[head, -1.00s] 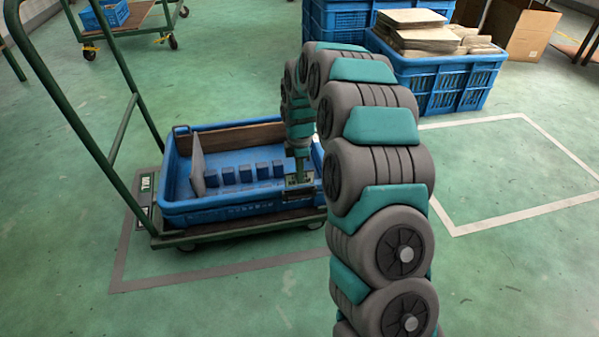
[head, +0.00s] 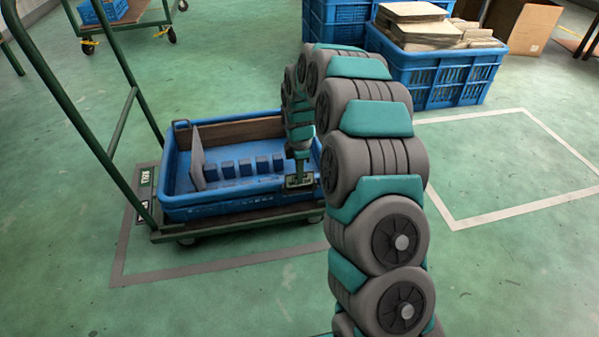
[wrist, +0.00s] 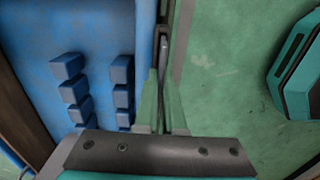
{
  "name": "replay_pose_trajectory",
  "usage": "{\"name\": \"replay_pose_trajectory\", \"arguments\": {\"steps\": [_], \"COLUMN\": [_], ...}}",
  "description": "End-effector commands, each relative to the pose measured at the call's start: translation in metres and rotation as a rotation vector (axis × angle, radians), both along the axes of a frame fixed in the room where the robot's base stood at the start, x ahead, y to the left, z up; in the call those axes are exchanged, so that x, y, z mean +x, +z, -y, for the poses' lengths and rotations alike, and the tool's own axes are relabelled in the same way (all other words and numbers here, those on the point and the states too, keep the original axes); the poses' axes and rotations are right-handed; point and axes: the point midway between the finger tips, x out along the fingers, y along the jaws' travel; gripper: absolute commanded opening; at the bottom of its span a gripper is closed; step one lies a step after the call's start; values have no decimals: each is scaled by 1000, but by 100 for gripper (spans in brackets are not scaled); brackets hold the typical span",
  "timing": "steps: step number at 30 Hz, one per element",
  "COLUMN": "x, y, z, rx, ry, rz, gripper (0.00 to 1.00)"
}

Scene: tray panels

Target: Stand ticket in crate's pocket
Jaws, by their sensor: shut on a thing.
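The blue crate (head: 215,210) stands on a green cart, and its wall also shows in the wrist view (wrist: 144,45). My gripper (head: 299,181) is at the crate's front right, low by the outer wall. In the wrist view, its two green fingers (wrist: 161,85) point along the wall's outside. A thin grey edge, seemingly the ticket (wrist: 163,52) seen edge-on, runs out between the fingertips. The ticket's face is hidden. I cannot make out the pocket, or whether the ticket is in it.
A grey panel (head: 197,158) stands tilted at the left inside the crate, beside several blue blocks (head: 245,168). The cart's green handle (head: 85,130) rises at the left. Blue crates with cardboard (head: 440,80) stand at the back right. Green floor is clear at the right.

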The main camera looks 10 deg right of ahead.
Motion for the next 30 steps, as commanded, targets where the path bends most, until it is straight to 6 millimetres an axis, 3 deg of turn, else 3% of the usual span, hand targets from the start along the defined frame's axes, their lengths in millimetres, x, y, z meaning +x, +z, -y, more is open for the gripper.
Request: {"name": "replay_pose_trajectory", "arguments": {"steps": [23, 24, 30], "x": [1, 1, 1], "y": [-13, -13, -13], "z": [0, 0, 0], "rx": [0, 0, 0], "ry": [0, 0, 0], "rz": [2, 3, 3], "gripper": [0, 10, 32]}}
